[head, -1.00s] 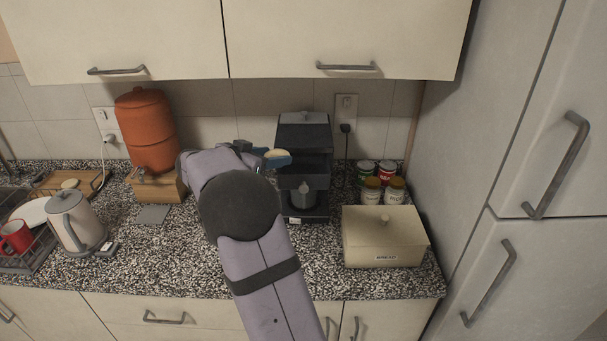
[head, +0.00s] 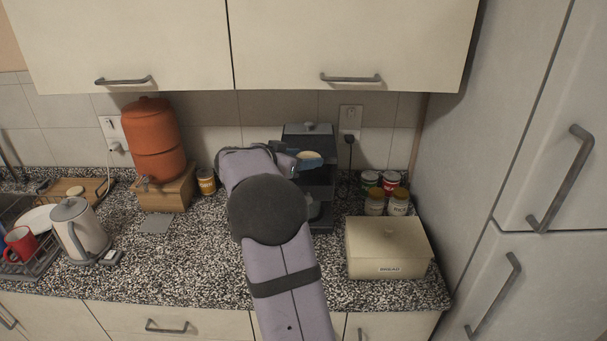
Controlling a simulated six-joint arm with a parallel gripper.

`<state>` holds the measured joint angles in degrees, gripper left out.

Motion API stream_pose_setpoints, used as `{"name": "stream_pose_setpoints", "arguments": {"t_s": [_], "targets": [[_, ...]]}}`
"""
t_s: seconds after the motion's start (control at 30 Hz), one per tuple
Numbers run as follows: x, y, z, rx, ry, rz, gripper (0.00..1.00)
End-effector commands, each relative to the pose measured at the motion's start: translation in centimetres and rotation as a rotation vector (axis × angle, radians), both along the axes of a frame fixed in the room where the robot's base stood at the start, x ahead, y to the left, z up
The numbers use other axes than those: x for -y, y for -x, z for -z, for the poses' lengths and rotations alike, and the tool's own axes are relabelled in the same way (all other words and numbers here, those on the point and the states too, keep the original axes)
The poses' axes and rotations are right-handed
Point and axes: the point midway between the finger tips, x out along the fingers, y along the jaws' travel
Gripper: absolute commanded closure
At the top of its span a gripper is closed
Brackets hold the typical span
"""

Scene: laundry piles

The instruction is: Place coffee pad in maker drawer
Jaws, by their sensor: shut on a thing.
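The coffee maker (head: 318,200) is a dark machine on the counter against the tiled back wall, partly hidden behind my arm. My gripper (head: 300,160) is in front of the upper part of the maker. It is shut on a small pale, rounded thing (head: 309,155), which appears to be the coffee pad, with a blue-grey part just below it. Whether the pad touches the maker cannot be told. An open drawer cannot be made out clearly from this view.
A cream bread box (head: 387,250) and several jars (head: 385,196) stand right of the maker. An orange dispenser (head: 156,140) on a wooden stand, an orange-labelled jar (head: 207,182) and a kettle (head: 80,230) stand left. Upper cabinets (head: 345,45) overhang the counter.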

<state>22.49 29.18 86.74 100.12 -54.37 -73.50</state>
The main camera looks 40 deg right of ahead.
Motion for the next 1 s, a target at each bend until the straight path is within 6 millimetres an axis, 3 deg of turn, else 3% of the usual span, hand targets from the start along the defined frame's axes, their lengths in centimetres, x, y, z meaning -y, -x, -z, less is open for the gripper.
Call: {"name": "stream_pose_setpoints", "arguments": {"t_s": [0.37, 0.63, 1.0], "targets": [[0.0, 0.0, 1.8, 0.0, 0.0, 0.0, 0.69], [0.0, 0.0, 4.6, -0.001, 0.0, -0.001, 0.69], [0.0, 0.0, 5.0, 0.001, 0.001, -0.001, 0.69]]}}
